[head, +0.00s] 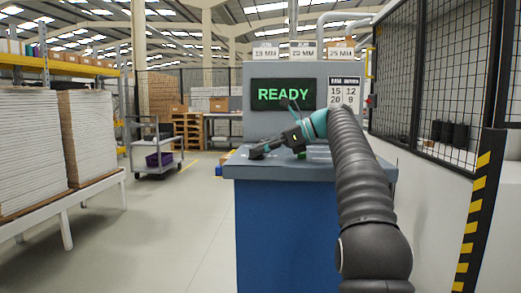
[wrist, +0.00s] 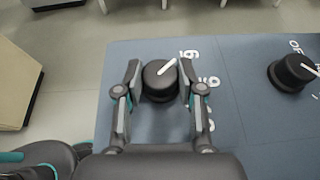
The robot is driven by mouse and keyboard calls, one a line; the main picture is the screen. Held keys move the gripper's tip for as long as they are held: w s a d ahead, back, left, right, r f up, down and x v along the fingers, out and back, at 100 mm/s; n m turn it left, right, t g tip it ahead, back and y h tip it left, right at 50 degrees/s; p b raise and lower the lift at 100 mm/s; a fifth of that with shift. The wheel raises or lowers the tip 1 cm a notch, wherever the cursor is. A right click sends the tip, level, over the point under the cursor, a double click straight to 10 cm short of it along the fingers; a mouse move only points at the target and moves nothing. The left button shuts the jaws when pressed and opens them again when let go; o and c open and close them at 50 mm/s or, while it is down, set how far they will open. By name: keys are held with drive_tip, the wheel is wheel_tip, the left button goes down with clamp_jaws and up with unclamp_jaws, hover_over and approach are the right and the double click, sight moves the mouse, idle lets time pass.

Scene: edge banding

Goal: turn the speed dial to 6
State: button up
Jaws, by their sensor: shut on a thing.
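A round black dial (wrist: 157,82) with a white pointer line sits on the blue-grey console top. In the wrist view its pointer slants up and to the right, towards the white numerals (wrist: 188,55) printed beside it. My gripper (wrist: 160,80) has one finger on each side of this dial and is shut on it. The right finger covers some of the numerals, so I cannot read them all.
A second black dial (wrist: 291,73) with a white pointer stands to the right, beside partly cut-off lettering. The console (head: 290,225) carries a lit READY display (head: 283,94) and a number chart (head: 344,93). A mesh fence (head: 430,90) stands on the right; open floor lies left.

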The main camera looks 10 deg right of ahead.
drive_tip(key=shift+n+g, duration=0.3)
idle(0.4)
drive_tip(key=o, duration=1.1)
drive_tip(key=shift+o, duration=0.2)
drive_tip(key=shift+s+a+m+t, duration=0.1)
drive_tip(key=shift+m+t, duration=0.5)
drive_tip(key=shift+t, duration=0.1)
